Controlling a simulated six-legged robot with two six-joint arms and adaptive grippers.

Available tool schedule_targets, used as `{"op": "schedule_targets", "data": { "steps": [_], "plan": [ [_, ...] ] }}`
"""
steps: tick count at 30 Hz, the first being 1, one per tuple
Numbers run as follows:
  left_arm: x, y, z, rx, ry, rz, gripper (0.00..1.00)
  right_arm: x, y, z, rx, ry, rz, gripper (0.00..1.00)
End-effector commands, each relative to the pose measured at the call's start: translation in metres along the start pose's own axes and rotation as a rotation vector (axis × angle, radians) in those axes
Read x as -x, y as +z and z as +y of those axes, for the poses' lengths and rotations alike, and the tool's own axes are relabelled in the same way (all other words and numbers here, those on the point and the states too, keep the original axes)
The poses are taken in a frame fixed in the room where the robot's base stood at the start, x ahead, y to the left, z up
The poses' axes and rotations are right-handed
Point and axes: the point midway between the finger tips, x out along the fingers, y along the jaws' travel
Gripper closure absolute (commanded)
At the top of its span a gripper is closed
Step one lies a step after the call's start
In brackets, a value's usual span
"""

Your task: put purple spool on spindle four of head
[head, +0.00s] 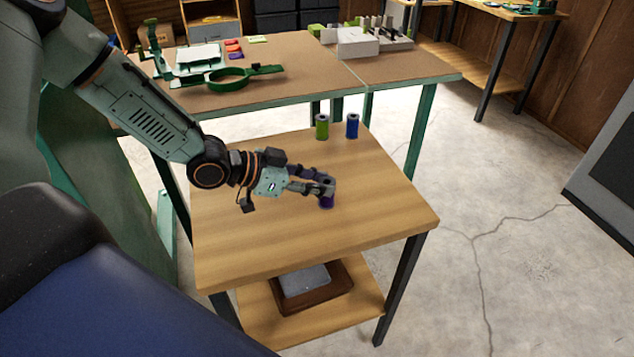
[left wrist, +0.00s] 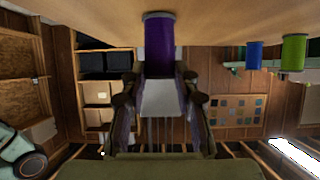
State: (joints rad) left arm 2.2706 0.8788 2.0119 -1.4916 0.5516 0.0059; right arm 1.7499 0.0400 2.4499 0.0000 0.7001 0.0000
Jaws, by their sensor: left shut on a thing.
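The purple spool (head: 326,202) is upright at the small wooden table's middle right, and seems to stand on the wood. My left gripper (head: 323,187) is shut on it and hides most of it in the head view. In the left wrist view, which is upside down, the purple spool (left wrist: 159,45) shows between the fingers (left wrist: 160,82), its base at the wood. A pale unit with several upright posts (head: 388,37) stands on the back bench; it may be the head, but its spindles are too small to tell apart. My right gripper is not in view.
A green spool (head: 322,127) and a blue spool (head: 352,126) stand at the small table's (head: 270,245) far edge. The back bench (head: 300,70) carries a green hoop (head: 232,80) and a white box (head: 356,43). The small table's front is clear.

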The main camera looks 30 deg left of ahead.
Motion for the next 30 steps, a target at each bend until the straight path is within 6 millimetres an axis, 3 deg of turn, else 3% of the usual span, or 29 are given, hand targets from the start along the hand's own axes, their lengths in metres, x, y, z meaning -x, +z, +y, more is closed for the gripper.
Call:
{"op": "schedule_targets", "data": {
  "steps": [3, 4, 12, 23, 30],
  "plan": [
    [-0.002, 0.004, 0.000, 0.000, 0.001, -0.002, 0.91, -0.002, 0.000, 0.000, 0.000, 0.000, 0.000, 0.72],
    [-0.002, 0.004, 0.000, 0.000, 0.000, -0.001, 0.68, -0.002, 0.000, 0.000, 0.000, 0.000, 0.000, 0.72],
    [-0.001, 0.003, 0.000, 0.000, 0.000, -0.001, 0.47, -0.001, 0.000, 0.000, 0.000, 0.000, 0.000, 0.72],
    [0.002, -0.002, 0.000, 0.002, -0.001, 0.001, 0.47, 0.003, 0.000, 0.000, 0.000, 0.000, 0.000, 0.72],
    [0.026, -0.004, 0.000, 0.006, -0.003, 0.003, 0.47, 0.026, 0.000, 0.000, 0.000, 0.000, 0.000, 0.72]
  ]
}}
